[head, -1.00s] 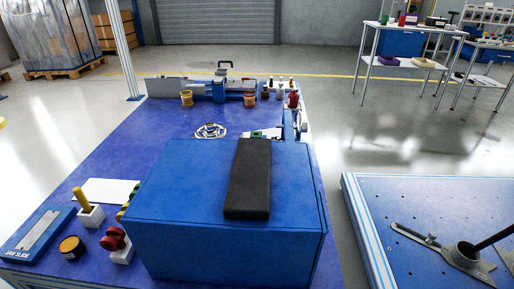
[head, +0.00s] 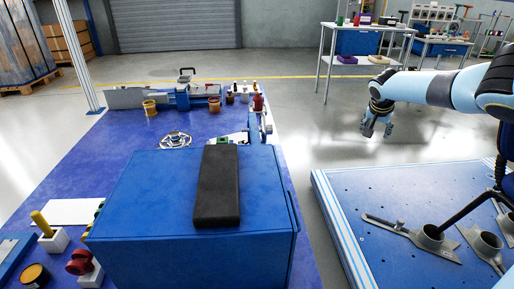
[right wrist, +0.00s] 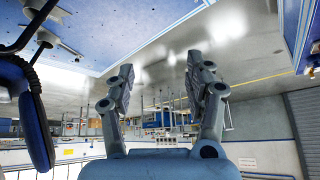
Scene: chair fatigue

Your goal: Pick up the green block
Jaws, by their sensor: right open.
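A small green piece (head: 222,140) shows just behind the large blue box (head: 150,190), mostly hidden by the box and the black pad on it. I cannot tell whether it is the green block. Another small green item (head: 340,20) stands on the far shelf table, too small to make out. My right gripper (head: 377,130) is open and empty, in the air beyond the right-hand blue table and well away from both green items. In the right wrist view its two fingers (right wrist: 160,68) are spread with nothing between them. My left gripper is not in view.
A black pad (head: 217,185) lies on the blue box, which stands on the blue-topped bench (head: 110,150). The perforated blue table (head: 345,190) at right carries metal fixtures. Open grey floor (head: 300,125) separates the bench from the far shelf table (head: 325,60).

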